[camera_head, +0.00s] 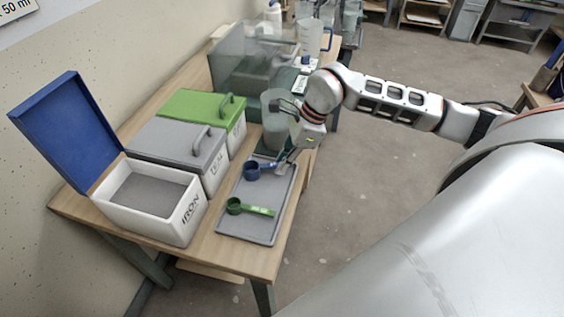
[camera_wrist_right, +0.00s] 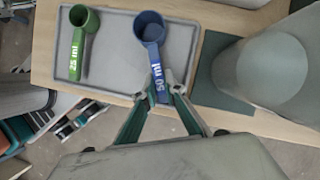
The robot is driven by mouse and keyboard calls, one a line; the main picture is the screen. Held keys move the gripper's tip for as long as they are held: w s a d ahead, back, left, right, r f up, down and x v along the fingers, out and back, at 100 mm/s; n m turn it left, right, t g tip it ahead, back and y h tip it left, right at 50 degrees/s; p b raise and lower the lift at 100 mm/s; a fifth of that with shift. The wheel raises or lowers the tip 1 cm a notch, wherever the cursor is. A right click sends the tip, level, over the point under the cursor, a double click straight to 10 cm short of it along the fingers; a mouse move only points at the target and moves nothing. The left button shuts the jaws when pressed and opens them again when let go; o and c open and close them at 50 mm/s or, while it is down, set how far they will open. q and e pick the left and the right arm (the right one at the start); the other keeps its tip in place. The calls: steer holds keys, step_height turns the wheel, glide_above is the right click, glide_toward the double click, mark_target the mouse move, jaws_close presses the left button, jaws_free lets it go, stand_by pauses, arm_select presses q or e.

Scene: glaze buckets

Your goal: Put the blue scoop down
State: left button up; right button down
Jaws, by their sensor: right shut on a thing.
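The blue scoop (camera_head: 254,171) is at the far end of the grey tray (camera_head: 257,225), over or on its surface; I cannot tell whether it touches. In the right wrist view the blue scoop (camera_wrist_right: 149,30) has its cup away from me and its handle, marked 50 ml, between my fingertips. My right gripper (camera_head: 287,165) is shut on that handle; it also shows in the wrist view (camera_wrist_right: 172,86). A green scoop (camera_head: 250,208), marked 25 ml, lies on the tray beside it, apart from the blue one. My left gripper is not in view.
A white bin marked IRON (camera_head: 166,222) with an open blue lid (camera_head: 62,128) stands left of the tray. Grey-lidded (camera_head: 180,140) and green-lidded (camera_head: 202,107) bins stand behind it. A translucent bucket (camera_head: 275,125) stands just beyond the tray. The tray's middle has bare room.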

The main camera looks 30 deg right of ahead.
steer(key=c, duration=2.1)
jaws_free()
steer(key=v, duration=1.2)
steer(key=shift+r, duration=0.15)
